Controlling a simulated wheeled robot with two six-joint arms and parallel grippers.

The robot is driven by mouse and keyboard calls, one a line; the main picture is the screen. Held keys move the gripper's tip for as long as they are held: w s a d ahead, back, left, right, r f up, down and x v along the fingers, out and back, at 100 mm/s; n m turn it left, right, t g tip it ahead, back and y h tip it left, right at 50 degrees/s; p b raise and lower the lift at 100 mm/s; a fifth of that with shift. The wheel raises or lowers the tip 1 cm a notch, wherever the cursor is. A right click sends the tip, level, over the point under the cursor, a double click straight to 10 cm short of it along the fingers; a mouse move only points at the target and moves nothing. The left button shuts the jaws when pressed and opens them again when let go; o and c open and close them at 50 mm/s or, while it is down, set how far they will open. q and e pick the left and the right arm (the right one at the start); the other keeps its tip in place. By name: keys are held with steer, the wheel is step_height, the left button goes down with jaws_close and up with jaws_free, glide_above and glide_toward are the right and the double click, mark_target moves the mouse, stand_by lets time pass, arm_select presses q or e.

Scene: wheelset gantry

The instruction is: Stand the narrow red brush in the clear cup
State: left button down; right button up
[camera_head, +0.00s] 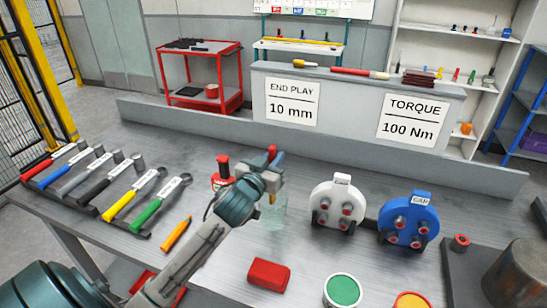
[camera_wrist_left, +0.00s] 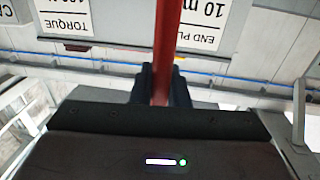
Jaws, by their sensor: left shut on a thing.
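My left gripper (camera_head: 268,172) is shut on the narrow red brush (camera_wrist_left: 165,45). In the left wrist view the red shaft stands between the two dark fingers (camera_wrist_left: 160,88). In the head view only a short red end of the brush (camera_head: 272,150) shows above the gripper, and the rest is mostly hidden. The clear cup (camera_head: 272,216) stands on the grey table directly below the gripper in the picture. Its rim is partly hidden by the gripper, and I cannot tell whether the brush's lower end is inside it. My right gripper is not in view.
Several hammers with coloured handles (camera_head: 147,218) lie in a rack at left, beside an orange marker (camera_head: 176,233). A white disc stand (camera_head: 338,204) and a blue one (camera_head: 410,222) stand right of the cup. A red block (camera_head: 269,274) and green-topped tin (camera_head: 343,291) are in front.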

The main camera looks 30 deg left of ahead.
arm_select(q)
steer(key=shift+f+b, duration=0.55)
steer(key=shift+f, duration=0.45)
steer(key=shift+f+b, duration=0.35)
steer(key=shift+f, duration=0.3)
steer(key=c, duration=1.3)
jaws_free()
steer(key=shift+s+d+b, duration=0.25)
steer(key=shift+s+b, duration=0.35)
steer(key=shift+s, duration=1.2)
steer(key=shift+s+d+b, duration=0.2)
steer(key=shift+s+b, duration=0.45)
steer(key=shift+s, duration=1.15)
steer(key=shift+s+d+b, duration=0.25)
steer(key=shift+s+b, duration=0.35)
steer(key=shift+s, duration=1.2)
